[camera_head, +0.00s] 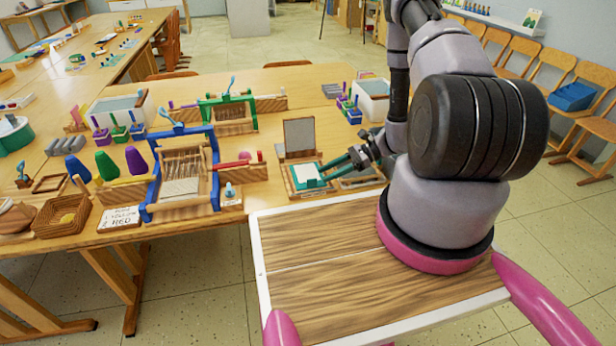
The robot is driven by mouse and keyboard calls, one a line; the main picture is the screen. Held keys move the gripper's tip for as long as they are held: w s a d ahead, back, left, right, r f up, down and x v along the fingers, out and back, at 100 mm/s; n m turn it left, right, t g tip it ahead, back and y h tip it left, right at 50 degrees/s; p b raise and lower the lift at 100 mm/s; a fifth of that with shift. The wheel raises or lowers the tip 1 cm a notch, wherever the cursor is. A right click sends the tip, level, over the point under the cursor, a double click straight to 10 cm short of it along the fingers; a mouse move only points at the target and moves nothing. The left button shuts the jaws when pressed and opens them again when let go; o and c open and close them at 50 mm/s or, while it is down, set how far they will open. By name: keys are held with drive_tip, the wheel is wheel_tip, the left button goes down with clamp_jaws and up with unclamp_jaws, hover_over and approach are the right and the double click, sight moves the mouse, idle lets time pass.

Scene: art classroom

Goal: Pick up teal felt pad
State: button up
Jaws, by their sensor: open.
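A small wooden tray (293,191) stands near the front edge of the table, with an upright grey panel behind it. A teal pad (298,184) shows as a thin border around a white square (308,173) lying on it. My gripper (326,172) reaches in from the right, with its slim teal-green fingers apart at the right side of the pad. It looks empty. The fingertips overlap the pad's right edge in the picture, and I cannot tell whether they touch it. The fingers hide part of that edge.
A blue loom frame (150,196) and a green one (254,112) stand left of the tray. The upright grey panel (298,134) is close behind the pad.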

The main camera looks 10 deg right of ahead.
drive_tip(key=x, duration=0.4)
drive_tip(key=shift+w+a, duration=0.15)
clamp_jaws()
drive_tip(key=shift+r, duration=0.15)
